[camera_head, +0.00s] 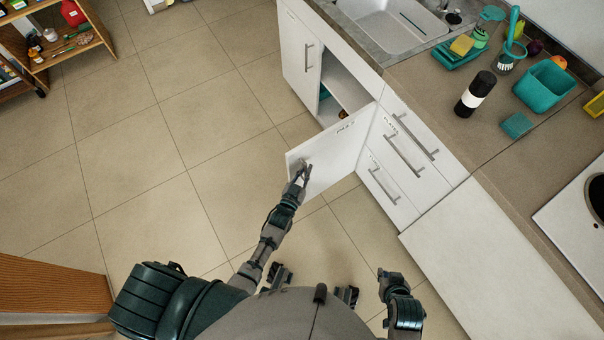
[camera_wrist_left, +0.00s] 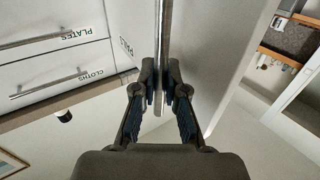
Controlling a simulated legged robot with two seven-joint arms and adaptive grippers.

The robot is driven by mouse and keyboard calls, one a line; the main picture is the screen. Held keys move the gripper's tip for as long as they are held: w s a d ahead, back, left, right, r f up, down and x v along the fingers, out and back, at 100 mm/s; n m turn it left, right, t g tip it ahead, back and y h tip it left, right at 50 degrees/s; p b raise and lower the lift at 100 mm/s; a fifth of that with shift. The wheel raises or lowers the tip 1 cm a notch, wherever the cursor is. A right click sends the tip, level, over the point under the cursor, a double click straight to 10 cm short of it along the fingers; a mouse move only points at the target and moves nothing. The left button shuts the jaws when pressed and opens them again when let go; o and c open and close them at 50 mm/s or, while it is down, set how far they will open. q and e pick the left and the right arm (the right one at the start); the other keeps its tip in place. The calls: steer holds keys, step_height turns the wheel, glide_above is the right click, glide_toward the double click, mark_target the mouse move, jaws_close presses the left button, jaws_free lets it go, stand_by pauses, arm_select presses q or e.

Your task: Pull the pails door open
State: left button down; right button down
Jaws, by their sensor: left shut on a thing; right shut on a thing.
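The pails door (camera_head: 335,150) is a white panel standing swung out from the sink cabinet, so the cabinet's inside (camera_head: 345,85) shows. Its label also shows in the left wrist view (camera_wrist_left: 127,48). My left gripper (camera_head: 303,172) is at the door's outer end. In the left wrist view its fingers (camera_wrist_left: 160,88) are shut on the long metal door handle (camera_wrist_left: 164,35). My right gripper (camera_head: 385,278) is low at the right, apart from the door and drawers. It is shut; I cannot make out anything in it.
Drawers labelled plates (camera_head: 403,155) and cloths (camera_head: 384,180) stand right of the door. The counter (camera_head: 430,75) above holds a sink (camera_head: 385,25), a black bottle (camera_head: 475,93) and a teal bin (camera_head: 543,85). Tiled floor (camera_head: 170,140) is clear left of the door.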

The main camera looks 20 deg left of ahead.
arm_select(q)
steer(key=shift+s+d+f, duration=0.15)
steer(key=shift+d+f, duration=0.1)
steer(key=c, duration=1.2)
jaws_free()
steer(key=shift+w+d, duration=0.1)
steer(key=shift+w, duration=0.1)
steer(key=shift+r, duration=0.1)
steer(key=s+a, duration=0.1)
steer(key=s, duration=1.1)
